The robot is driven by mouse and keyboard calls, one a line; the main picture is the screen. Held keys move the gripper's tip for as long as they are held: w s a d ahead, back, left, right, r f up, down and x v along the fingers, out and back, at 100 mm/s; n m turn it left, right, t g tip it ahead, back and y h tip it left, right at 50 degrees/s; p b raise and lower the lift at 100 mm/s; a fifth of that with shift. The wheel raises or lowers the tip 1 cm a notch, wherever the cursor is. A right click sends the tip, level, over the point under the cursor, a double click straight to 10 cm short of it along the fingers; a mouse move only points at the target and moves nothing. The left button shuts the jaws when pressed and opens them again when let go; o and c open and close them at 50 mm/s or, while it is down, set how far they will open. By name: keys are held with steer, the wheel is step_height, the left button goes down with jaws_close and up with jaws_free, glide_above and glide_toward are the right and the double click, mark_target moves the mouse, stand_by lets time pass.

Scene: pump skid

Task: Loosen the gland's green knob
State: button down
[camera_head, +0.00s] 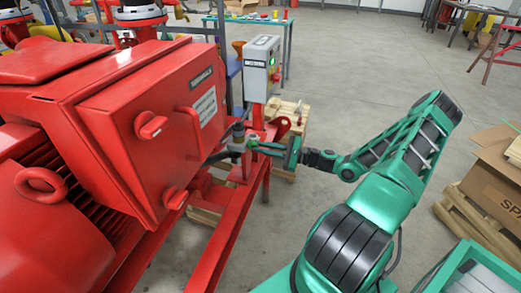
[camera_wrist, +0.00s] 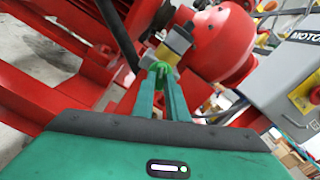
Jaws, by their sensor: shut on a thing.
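My gripper (camera_wrist: 161,80) reaches away from the wrist camera, its two green fingers close together at the tips. The small green knob (camera_wrist: 160,67) sits between the fingertips, and the fingers are shut on it. The knob joins the gland (camera_wrist: 178,42), a brass-yellow and grey fitting just beyond. In the head view my gripper (camera_head: 254,146) comes in from the right and meets the gland (camera_head: 238,137) beside the red box. There the knob is too small and too covered by the fingers to make out clearly.
The red motor's terminal box (camera_head: 155,125) stands left of my gripper. A grey control box (camera_head: 261,66) rises behind it. The red skid frame (camera_head: 232,215) runs below. A wooden pallet (camera_head: 288,120) lies behind, and cardboard boxes (camera_head: 495,170) stand at the right. Open floor lies behind my arm.

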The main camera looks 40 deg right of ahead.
steer(key=n, duration=1.2)
steer(key=shift+s+n, duration=0.1)
steer(key=shift+n, duration=0.2)
steer(key=shift+f, duration=0.1)
stand_by(0.3)
steer(key=c, duration=1.9)
jaws_free()
steer(key=shift+c, duration=0.2)
steer(key=shift+o, duration=0.9)
steer(key=v, duration=1)
steer(key=shift+s+d, duration=0.2)
steer(key=shift+d, duration=0.15)
